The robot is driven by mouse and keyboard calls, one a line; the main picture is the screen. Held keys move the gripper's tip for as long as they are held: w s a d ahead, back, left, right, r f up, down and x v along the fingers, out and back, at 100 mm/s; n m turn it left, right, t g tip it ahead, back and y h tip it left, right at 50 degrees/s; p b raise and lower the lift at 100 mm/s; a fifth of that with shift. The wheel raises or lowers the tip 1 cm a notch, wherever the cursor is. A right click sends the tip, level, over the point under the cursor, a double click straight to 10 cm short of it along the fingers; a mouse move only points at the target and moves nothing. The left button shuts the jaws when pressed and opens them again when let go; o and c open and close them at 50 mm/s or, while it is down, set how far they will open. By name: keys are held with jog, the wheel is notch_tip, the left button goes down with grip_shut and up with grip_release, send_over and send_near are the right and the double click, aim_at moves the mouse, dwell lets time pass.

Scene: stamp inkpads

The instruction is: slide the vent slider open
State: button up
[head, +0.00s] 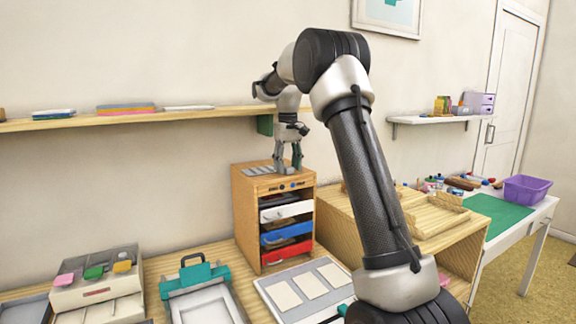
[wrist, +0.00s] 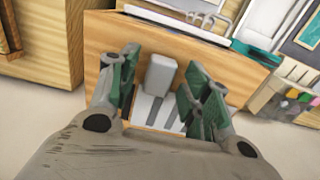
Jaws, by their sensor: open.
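The vent is a pale slotted plate (head: 258,170) on top of the wooden drawer cabinet (head: 244,207). In the wrist view, the grey slider knob (wrist: 160,75) stands up at the end of the slotted plate (wrist: 155,112), with grey slots beside it. My gripper (head: 288,168) is over the cabinet top, pointing down. In the wrist view my gripper (wrist: 153,95) is open, with one green-grey finger on each side of the knob and a gap to each. Whether the fingertips reach down to the knob's height is unclear. The knob is not distinguishable in the head view.
The cabinet front holds white, blue and red drawers (head: 287,235). A wall shelf (head: 190,116) runs behind my arm. A wooden unit (head: 335,210) stands at its right. A teal-clamped press (head: 196,285) and an inkpad box (head: 95,285) are on the bench to the left.

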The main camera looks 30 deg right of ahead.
notch_tip(320, 180, up, 12)
dwell(0.4)
jog(key=shift+w, duration=0.1)
